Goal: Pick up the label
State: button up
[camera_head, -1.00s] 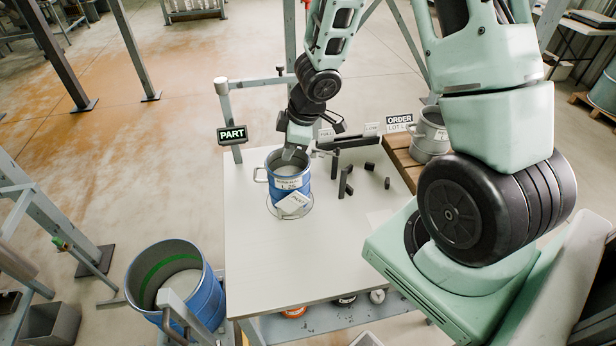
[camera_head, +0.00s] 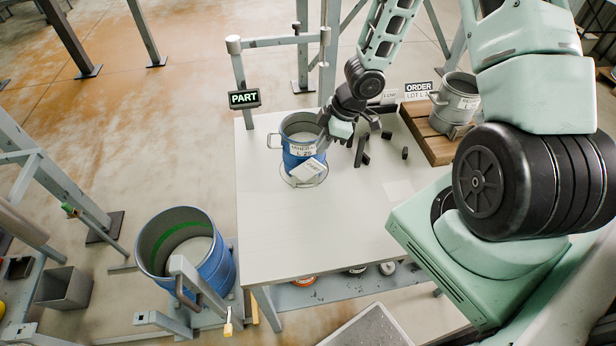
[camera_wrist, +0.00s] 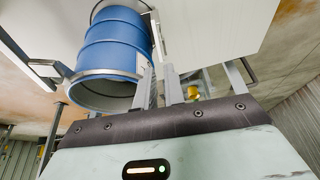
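The label is a white tag (camera_head: 308,171) with dark print, tilted against the front of the blue drum (camera_head: 297,158) on the table. The drum is open-topped with a side handle and a printed white sticker on its wall. In the wrist view the drum (camera_wrist: 112,45) fills the upper left, and a narrow white piece (camera_wrist: 160,38), apparently the label nearly edge-on, lies beyond the fingertips. My gripper (camera_head: 324,146) is at the drum's right side, above and right of the tag and apparently apart from it. In the wrist view its fingers (camera_wrist: 159,72) show a narrow gap, with nothing clearly held.
The pale table (camera_head: 300,235) is clear at its front. Small dark blocks (camera_head: 363,158) stand right of the drum, near my gripper. A grey pot (camera_head: 458,100) stands on a wooden pallet at back right. A PART sign post (camera_head: 243,98) stands behind left.

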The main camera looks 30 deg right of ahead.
aim_at(313, 159)
jog(key=shift+b+x, duration=1.7)
jog(key=shift+x, duration=1.45)
jog(key=shift+s, duration=0.1)
grip_shut()
jog(key=shift+r, duration=0.15)
notch_tip(313, 159, up, 18)
jog(key=p, duration=1.4)
